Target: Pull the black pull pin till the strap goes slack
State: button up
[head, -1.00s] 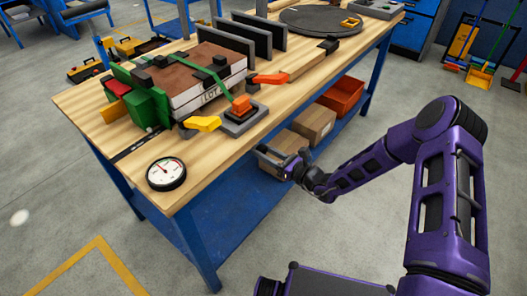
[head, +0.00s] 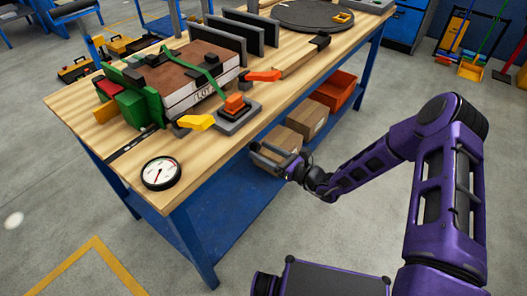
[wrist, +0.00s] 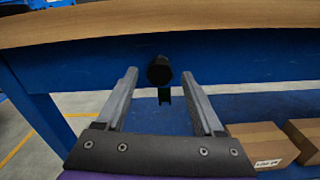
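A round black knob (wrist: 159,70), which looks like the pull pin, sits on the blue rail under the tabletop edge in the wrist view. A short dark tab hangs below it. My gripper (wrist: 160,78) is open, with its fingers left and right of the knob in the picture; I cannot tell whether the tips reach around it. In the head view my gripper (head: 268,153) is beside the bench's front edge, below the top, and the knob cannot be made out. A green strap (head: 205,66) runs over the brown-topped panel stack (head: 183,65) down towards an orange-topped block (head: 235,103).
The wooden bench top (head: 215,150) overhangs the blue rail. A round gauge (head: 160,173) lies at the near corner. A yellow lever (head: 196,122) and an orange-red lever (head: 264,75) stick out near the front edge. Cardboard boxes (head: 276,142) and an orange bin (head: 330,92) stand on the lower shelf.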

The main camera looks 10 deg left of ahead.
jog(key=p+v, duration=0.1)
jog(key=v, duration=1.6)
jog(key=shift+d, duration=0.2)
